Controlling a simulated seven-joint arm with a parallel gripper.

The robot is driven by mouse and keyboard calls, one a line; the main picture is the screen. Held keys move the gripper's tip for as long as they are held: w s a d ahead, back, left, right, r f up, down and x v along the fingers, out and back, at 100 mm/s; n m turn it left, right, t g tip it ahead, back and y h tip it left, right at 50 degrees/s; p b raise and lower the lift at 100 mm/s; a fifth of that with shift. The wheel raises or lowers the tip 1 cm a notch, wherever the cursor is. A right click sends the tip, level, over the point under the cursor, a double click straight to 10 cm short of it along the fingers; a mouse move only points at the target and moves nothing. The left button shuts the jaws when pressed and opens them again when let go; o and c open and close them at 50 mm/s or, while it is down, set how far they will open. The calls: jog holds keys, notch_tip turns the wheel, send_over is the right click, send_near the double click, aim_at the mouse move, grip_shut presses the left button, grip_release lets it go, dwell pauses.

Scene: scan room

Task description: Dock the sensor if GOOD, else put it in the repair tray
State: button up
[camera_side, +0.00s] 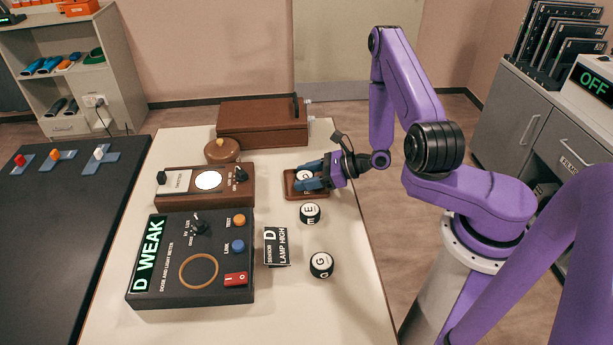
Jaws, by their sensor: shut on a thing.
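My gripper (309,179) is shut on a dark round sensor (302,175) with a white top. Its letter is partly hidden by the fingers. The sensor is in or just over a small brown tray (291,193); I cannot tell whether it touches the tray. The black dose and light meter (150,297) shows "D WEAK" on its lit display (149,254). A tan ring marks the meter's top. A black card (277,247) beside it reads "SENSOR D LAMP HIGH". Two other sensors, E (310,213) and G (321,264), stand on the table, apart from my gripper.
A brown box with a lit white disc (208,180) stands behind the meter. A round brown pot (222,151) and a large brown case (262,122) are farther back. The table's (330,320) front right is clear.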

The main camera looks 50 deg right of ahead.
jog(key=shift+f, duration=0.1)
jog(key=o, duration=1)
jog(key=shift+c, duration=0.2)
